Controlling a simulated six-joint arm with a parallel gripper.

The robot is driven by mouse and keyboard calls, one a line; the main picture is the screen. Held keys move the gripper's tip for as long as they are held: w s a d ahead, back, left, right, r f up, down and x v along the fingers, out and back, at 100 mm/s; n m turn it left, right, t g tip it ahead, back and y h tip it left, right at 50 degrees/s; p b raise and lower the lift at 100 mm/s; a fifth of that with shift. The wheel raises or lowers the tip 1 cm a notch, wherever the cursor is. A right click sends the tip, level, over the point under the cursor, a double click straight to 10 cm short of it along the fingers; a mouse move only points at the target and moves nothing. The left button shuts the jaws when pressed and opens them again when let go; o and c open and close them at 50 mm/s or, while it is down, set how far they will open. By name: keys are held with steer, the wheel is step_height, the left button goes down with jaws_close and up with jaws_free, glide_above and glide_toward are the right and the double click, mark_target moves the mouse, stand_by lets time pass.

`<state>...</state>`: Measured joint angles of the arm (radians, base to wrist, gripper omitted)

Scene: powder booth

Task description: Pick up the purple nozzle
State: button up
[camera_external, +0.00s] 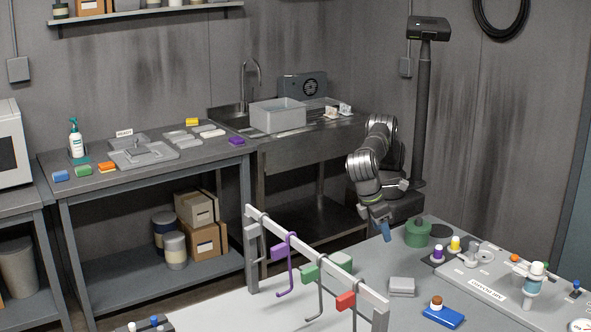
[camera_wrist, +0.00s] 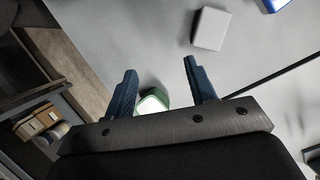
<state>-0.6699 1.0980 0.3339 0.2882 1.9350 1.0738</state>
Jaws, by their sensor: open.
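A small purple piece with a pale top, likely the purple nozzle (camera_external: 438,253), stands on the right-hand table beside a similar yellow one (camera_external: 455,243). It is not visible in the wrist view. My gripper (camera_external: 386,233) points down above the far left part of that table, left of the purple piece and apart from it. In the wrist view my gripper (camera_wrist: 161,80) has its two blue fingers spread, with nothing held between them.
A dark green canister (camera_external: 418,233) stands between my gripper and the purple piece. A labelled plate (camera_external: 487,287) lies to the right. A grey block (camera_external: 402,287) and blue tray (camera_external: 444,316) lie nearer. A rack (camera_external: 318,259) with a purple hook (camera_external: 285,264) stands left.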

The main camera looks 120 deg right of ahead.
steer(key=s+a+r+m+t, duration=0.1)
steer(key=s+a+r+m, duration=0.15)
steer(key=s, duration=0.35)
steer(key=s+a+r+m+t, duration=0.1)
steer(key=s+a+m, duration=0.1)
steer(key=s+m, duration=0.3)
steer(key=r+m+t, duration=0.1)
steer(key=m+t, duration=0.1)
steer(key=m, duration=0.2)
glide_above(439, 247)
steer(key=shift+h, duration=0.4)
steer(key=f, duration=1)
steer(key=shift+s+d+f, duration=0.25)
steer(key=shift+d+f, duration=0.05)
steer(key=shift+w+a+f, duration=0.1)
steer(key=shift+f, duration=1.45)
steer(key=shift+w+a+f, duration=0.1)
steer(key=shift+f, duration=1.4)
steer(key=c, duration=1.1)
